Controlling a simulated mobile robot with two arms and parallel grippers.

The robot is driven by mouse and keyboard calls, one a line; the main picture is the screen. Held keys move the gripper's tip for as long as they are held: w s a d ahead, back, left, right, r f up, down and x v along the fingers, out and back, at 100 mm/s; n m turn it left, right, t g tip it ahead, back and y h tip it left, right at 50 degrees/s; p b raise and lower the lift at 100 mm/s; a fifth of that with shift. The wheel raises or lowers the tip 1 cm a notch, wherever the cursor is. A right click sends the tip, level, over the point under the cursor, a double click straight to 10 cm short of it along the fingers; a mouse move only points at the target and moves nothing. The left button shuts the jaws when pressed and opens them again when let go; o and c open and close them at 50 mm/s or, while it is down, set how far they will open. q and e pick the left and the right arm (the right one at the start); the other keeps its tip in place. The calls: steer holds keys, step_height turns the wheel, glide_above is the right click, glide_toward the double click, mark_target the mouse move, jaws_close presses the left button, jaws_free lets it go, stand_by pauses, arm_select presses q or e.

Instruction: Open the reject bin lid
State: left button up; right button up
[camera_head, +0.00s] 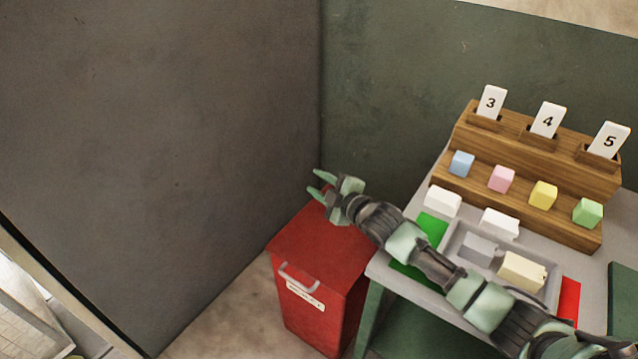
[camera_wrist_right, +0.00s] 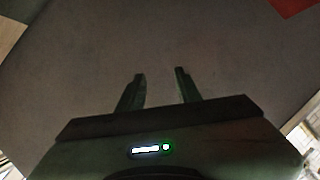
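The red reject bin (camera_head: 318,312) stands on the floor left of the table. Its red lid (camera_head: 315,248) is closed, with a grey handle (camera_head: 298,279) on the front edge and a white label below it. My right gripper (camera_head: 316,183) is above the far part of the lid, its fingers pointing left, apart and empty. In the right wrist view the two fingers (camera_wrist_right: 160,78) are spread with nothing between them. A red corner at the top right of that view may be part of the bin. My left gripper is not in view.
A grey table (camera_head: 388,270) stands at right, with a grey tray (camera_head: 548,296), foam blocks, green and red patches. A wooden rack (camera_head: 560,220) holds coloured blocks and cards 3, 4, 5. Walls stand close behind and left of the bin. Bare floor (camera_head: 225,315) lies left of it.

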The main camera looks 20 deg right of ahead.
steer(key=v, duration=0.7)
steer(key=shift+s+b, duration=0.35)
steer(key=shift+b, duration=0.1)
steer(key=shift+d, duration=0.15)
